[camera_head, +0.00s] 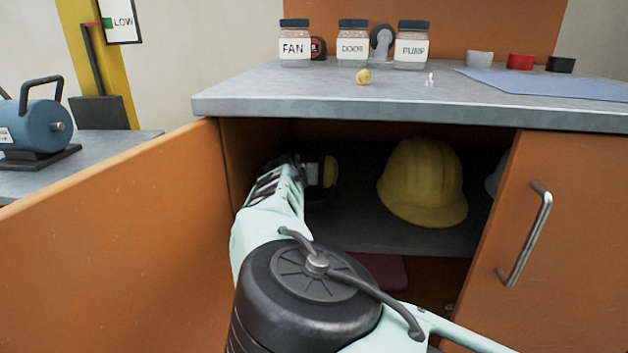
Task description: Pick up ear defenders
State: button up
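My arm reaches into the open orange cabinet, and my gripper (315,172) is at the left of the upper shelf. A dark item with a yellow part, apparently the ear defenders (331,171), is right at my gripper's end. It is mostly hidden by the gripper and shadow. I cannot tell whether the fingers are open or closed on it, or whether it rests on the shelf (365,232).
A yellow hard hat (424,182) sits on the shelf to the right, with a pale object partly hidden beyond it. The left cabinet door (110,240) stands open; the right door (560,220) has a metal handle. Labelled jars (352,45) stand on the worktop (300,95) above.

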jog(key=shift+w+f, duration=0.1)
jog(key=shift+w, duration=0.2)
jog(key=c, duration=0.9)
jog(key=shift+r, duration=0.2)
